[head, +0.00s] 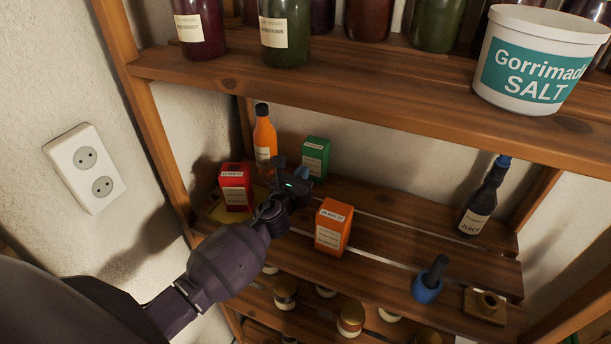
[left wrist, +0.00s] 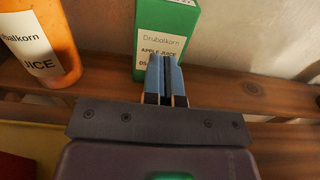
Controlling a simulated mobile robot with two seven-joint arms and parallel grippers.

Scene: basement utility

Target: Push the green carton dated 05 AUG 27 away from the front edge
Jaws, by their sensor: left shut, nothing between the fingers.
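The green carton (head: 315,157) stands upright toward the back of the middle shelf, near the wall. Its date print is too small to read in the head view. In the left wrist view the green carton (left wrist: 166,32) has a white label reading "Drubalkorn APPLE JUICE", with its lower lines partly covered by my fingers. My left gripper (head: 297,177) is shut and empty, in front of the carton. In the left wrist view its fingertips (left wrist: 166,62) overlap the carton's lower front; whether they touch it I cannot tell. My right gripper is not in view.
A red carton (head: 236,187) stands left of my gripper, an orange carton (head: 333,226) right and nearer the front. An orange bottle (head: 264,140) stands behind. A dark juice bottle (head: 483,198), blue item (head: 428,284) and wooden block (head: 484,305) are further right. The upper shelf (head: 350,94) overhangs.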

